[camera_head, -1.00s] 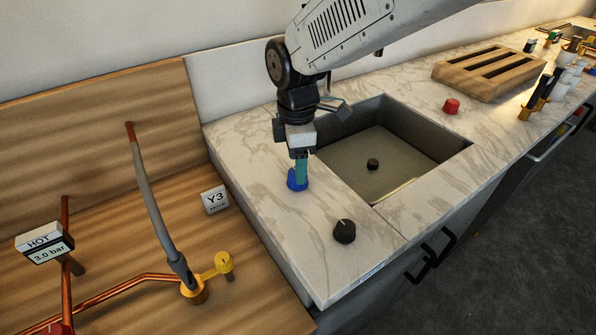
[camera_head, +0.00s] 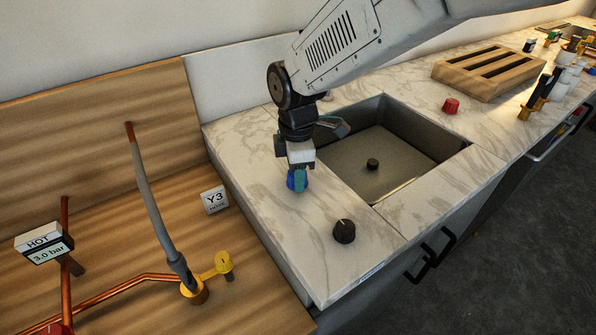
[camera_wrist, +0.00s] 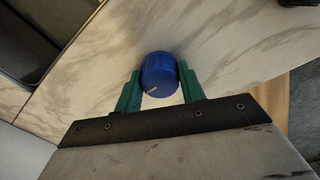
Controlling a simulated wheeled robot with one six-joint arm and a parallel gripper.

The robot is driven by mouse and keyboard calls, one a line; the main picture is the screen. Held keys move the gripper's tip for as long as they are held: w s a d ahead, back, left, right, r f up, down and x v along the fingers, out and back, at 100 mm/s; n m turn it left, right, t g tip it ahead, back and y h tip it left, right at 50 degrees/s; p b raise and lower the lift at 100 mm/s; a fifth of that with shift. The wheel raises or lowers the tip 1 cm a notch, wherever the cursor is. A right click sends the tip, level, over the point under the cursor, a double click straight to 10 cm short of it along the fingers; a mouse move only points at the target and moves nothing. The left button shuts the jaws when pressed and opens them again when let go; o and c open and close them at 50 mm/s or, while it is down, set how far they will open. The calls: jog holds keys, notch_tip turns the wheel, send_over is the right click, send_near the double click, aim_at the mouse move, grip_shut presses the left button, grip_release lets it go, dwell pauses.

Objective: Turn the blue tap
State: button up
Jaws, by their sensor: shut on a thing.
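The blue tap (camera_head: 293,183) is a round knob on the marble counter to the left of the sink. In the head view my gripper (camera_head: 299,180) points down over it and partly hides it. In the wrist view the blue tap (camera_wrist: 158,74) sits between the two green fingers of my gripper (camera_wrist: 160,82), one on each side. A short pale mark shows on the knob's near side. My gripper is shut on the blue tap.
A black knob (camera_head: 344,231) stands on the counter in front of the gripper. The sink (camera_head: 440,150) is to the right, with a red knob (camera_head: 451,106) behind it. A wooden board with a grey hose (camera_head: 152,205) and yellow tap (camera_head: 223,262) lies left.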

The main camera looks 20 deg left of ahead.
jog(key=m, duration=0.8)
jog(key=shift+m, duration=0.4)
jog(key=m, duration=0.4)
jog(key=shift+m, duration=2.4)
jog(key=o, duration=1)
jog(key=shift+c, duration=0.2)
